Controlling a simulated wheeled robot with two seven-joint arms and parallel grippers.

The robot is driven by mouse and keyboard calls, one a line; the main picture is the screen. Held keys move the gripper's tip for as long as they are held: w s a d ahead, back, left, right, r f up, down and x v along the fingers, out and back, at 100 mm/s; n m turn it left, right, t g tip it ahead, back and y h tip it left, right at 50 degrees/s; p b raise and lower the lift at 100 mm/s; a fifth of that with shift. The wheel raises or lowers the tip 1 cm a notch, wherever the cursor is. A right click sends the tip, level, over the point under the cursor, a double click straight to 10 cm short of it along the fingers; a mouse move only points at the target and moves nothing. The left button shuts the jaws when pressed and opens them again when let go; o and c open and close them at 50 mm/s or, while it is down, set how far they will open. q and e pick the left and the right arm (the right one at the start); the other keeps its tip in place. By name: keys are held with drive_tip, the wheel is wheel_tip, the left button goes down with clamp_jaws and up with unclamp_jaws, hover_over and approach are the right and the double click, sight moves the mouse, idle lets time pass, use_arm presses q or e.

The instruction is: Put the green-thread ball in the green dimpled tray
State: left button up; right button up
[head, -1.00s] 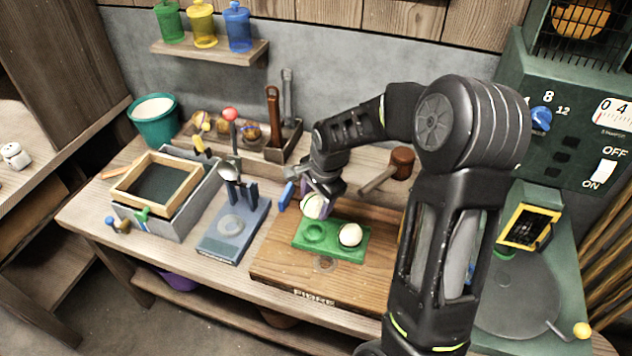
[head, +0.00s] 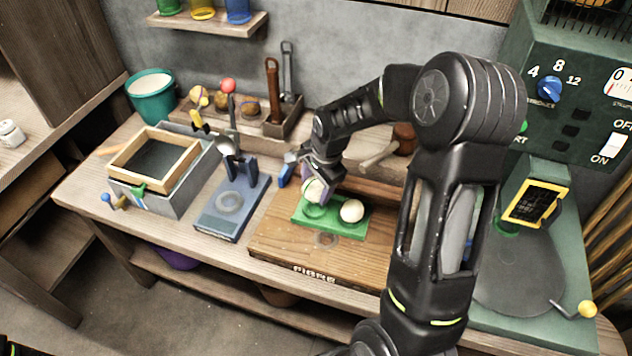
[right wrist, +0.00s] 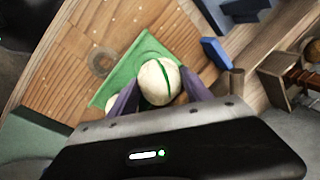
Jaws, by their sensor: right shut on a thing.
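The green-thread ball (right wrist: 158,82), cream with a green line around it, is between the two purple fingers of my right gripper (right wrist: 160,96), which is shut on it. In the head view my right gripper (head: 316,192) holds the ball (head: 313,190) at the left dimple of the green dimpled tray (head: 342,230). I cannot tell whether the ball touches the tray. A second cream ball (head: 352,211) sits in the tray's right dimple. The tray also shows in the right wrist view (right wrist: 124,75). My left gripper is not in view.
The tray lies on a wooden board (head: 285,243). To its left are a blue stand (head: 222,218) and a grey box with a wooden frame (head: 150,195). A mallet (head: 380,158) lies behind. A green machine (head: 530,265) stands at right.

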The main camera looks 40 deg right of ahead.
drive_tip(key=shift+s+b+x, duration=0.2)
drive_tip(key=shift+b+x, duration=0.55)
drive_tip(key=shift+x, duration=0.25)
drive_tip(key=shift+s+b+x, duration=0.25)
drive_tip(key=shift+b+x, duration=0.45)
drive_tip(key=shift+x, duration=0.3)
drive_tip(key=shift+f, duration=0.25)
drive_tip(key=o, duration=1.5)
drive_tip(key=shift+o, duration=0.2)
drive_tip(key=shift+r, duration=0.1)
drive_tip(key=v, duration=0.7)
drive_tip(key=shift+s+r+b, duration=0.15)
drive_tip(key=shift+r+b, duration=0.2)
drive_tip(key=shift+b, duration=0.05)
drive_tip(key=shift+f, duration=0.1)
